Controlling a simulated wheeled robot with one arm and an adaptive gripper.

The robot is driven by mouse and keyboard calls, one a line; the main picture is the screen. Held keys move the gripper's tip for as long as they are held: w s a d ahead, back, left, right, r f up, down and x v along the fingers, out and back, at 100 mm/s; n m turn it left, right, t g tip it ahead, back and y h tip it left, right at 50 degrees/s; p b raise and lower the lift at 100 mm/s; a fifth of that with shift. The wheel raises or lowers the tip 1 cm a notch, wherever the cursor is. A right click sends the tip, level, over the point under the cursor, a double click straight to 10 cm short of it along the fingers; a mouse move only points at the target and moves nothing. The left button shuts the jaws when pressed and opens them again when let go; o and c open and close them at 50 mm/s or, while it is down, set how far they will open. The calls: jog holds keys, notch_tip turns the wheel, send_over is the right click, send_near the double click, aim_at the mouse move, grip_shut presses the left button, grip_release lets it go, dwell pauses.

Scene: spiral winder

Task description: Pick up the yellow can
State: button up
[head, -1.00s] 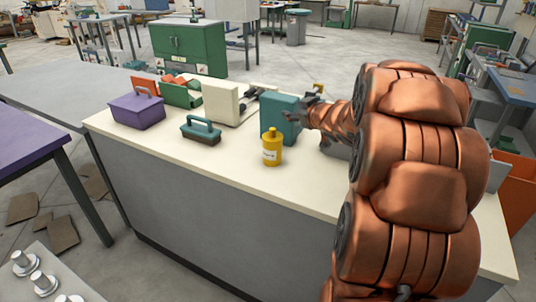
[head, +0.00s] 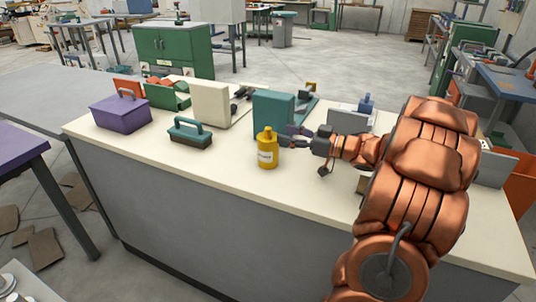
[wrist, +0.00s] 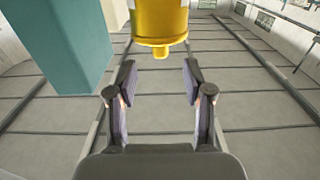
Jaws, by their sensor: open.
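The yellow can (head: 267,154), a bottle-like container with a narrow cap and a pale label, stands upright near the front edge of the cream worktop (head: 225,172). In the wrist view the yellow can (wrist: 160,22) appears upside down at the top, centred just beyond the fingertips and cut off by the frame edge. My gripper (head: 288,137) is to the right of the can, close to its upper part. In the wrist view my gripper (wrist: 160,82) is open, with nothing between its fingers.
A teal block (head: 273,111) stands behind the can, and shows left in the wrist view (wrist: 55,40). A teal-handled brush (head: 190,133), purple toolbox (head: 121,111) and cream block (head: 210,103) stand to the left. The worktop in front of the can is clear.

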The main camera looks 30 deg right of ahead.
aim_at(268, 128)
jog(key=shift+x, duration=3.3)
grip_shut()
